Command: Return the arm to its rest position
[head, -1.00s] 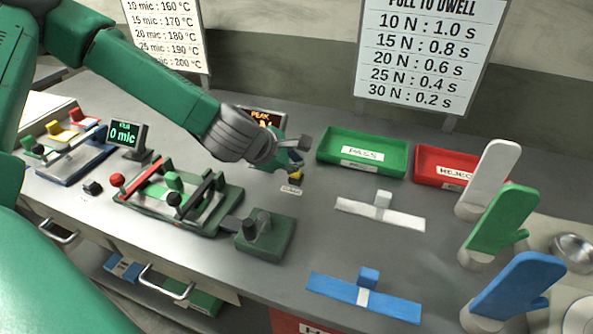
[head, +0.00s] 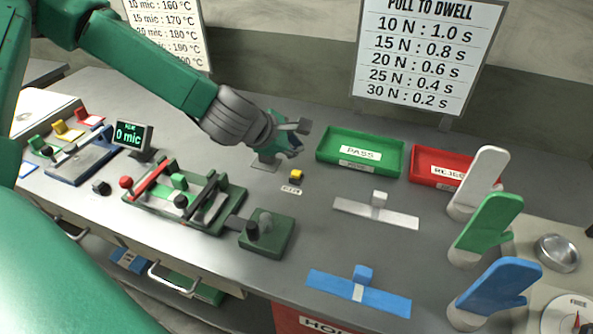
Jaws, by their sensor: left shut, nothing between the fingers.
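My left arm comes in from the upper left. Its gripper (head: 290,137) is above the grey bench (head: 320,235), just left of the green PASS tray (head: 331,168). The fingers are shut with nothing held, and the gripper is apart from the small yellow-topped block (head: 296,176) on the bench below it. My right gripper is not in view.
A green sealing fixture (head: 225,212) and a small display (head: 132,136) stand left. A red REJECT tray (head: 421,174) is at right. White, green (head: 487,225) and blue (head: 500,285) glove forms stand upright at the right. White and blue strips lie mid-bench.

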